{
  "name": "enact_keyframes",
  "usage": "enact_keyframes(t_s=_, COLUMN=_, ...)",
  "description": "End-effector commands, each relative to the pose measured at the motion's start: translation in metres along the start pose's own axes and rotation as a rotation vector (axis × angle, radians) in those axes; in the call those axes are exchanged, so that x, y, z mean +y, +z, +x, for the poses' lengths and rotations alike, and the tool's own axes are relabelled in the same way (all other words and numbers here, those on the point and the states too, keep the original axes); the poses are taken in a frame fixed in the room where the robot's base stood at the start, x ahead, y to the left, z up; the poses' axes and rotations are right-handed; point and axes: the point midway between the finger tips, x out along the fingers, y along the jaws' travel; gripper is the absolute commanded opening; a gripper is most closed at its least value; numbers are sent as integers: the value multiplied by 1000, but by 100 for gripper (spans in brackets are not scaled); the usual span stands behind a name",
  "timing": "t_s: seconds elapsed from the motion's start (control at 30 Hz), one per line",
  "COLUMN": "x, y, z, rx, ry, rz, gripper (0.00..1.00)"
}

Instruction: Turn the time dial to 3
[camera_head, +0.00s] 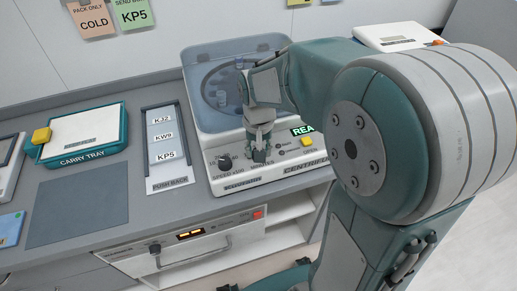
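The centrifuge (291,172) stands on the counter with a clear lid over its rotor bowl. Its front panel carries a black speed dial (225,163) at the left, whose label begins with "SPEED". The panel's green display shows "REA", with the rest hidden behind my arm. My gripper (259,156) points down at the panel, right of the speed dial and above a label that seems to read "MINUTES". The time dial is not clearly visible; the gripper hides that spot. I cannot tell whether the fingers touch or grasp it, or where its pointer is.
An open button (306,141) sits right of the gripper on the panel. A rack labelled KJ2, KW9 and KP5 (168,185) and a carry tray (122,131) lie to the left. A grey mat (78,210) is bare.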

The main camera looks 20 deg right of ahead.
Motion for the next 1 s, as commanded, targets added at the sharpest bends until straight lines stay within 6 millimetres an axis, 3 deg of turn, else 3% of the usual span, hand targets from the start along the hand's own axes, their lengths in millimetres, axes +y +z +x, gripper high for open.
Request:
enact_keyframes(t_s=0.43, x=0, y=1, z=2, rx=-5, ry=0, rz=10, gripper=0)
enact_keyframes(t_s=0.47, x=0, y=1, z=2, rx=-5, ry=0, rz=10, gripper=52)
enact_keyframes(t_s=0.53, x=0, y=1, z=2, rx=-5, ry=0, rz=10, gripper=82)
enact_keyframes(t_s=1.0, x=0, y=0, z=-4, rx=1, ry=0, rz=9, gripper=82)
